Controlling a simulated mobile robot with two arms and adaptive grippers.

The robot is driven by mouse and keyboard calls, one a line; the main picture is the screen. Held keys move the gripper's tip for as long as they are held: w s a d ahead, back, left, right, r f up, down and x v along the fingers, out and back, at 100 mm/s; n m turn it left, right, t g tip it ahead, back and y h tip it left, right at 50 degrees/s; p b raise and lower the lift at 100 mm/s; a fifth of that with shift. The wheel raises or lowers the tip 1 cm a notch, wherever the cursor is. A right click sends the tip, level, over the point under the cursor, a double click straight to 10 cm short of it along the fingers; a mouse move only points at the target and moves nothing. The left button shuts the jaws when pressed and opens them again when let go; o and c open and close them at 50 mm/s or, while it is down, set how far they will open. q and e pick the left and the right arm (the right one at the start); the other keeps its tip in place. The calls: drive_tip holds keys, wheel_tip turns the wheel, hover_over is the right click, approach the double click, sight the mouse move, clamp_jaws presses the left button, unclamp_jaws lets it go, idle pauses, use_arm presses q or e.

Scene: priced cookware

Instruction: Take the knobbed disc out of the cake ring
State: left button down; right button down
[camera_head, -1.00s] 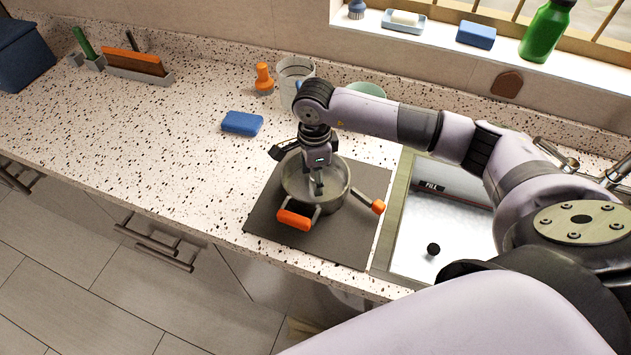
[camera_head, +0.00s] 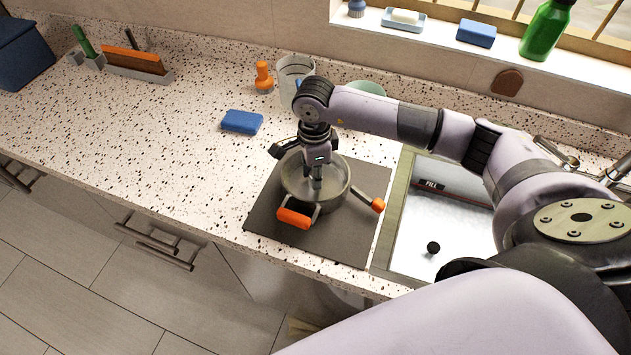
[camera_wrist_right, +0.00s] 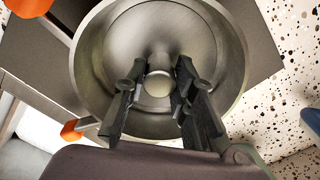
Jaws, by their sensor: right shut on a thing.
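The cake ring (camera_head: 342,194) is a round metal ring with orange-tipped handles, standing on a dark mat. It also shows in the right wrist view (camera_wrist_right: 84,62). The knobbed disc (camera_wrist_right: 150,28) is a grey metal round inside the ring. Its pale round knob (camera_wrist_right: 158,85) sits between the fingers. My right gripper (camera_head: 317,192) points down into the ring and is shut on the knob; its fingers also show in the wrist view (camera_wrist_right: 158,92). The head view cannot tell whether the disc is lifted off the bottom. My left gripper is out of view.
The dark mat (camera_head: 354,243) lies beside the sink (camera_head: 410,250). A blue sponge (camera_head: 242,122), an orange-topped item (camera_head: 264,76) and a clear container (camera_head: 291,72) stand behind and left. The speckled counter to the left has free room.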

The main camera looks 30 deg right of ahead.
drive_tip(key=shift+r, duration=0.15)
wheel_tip(320, 180, up, 20)
drive_tip(key=b, duration=0.4)
idle(0.7)
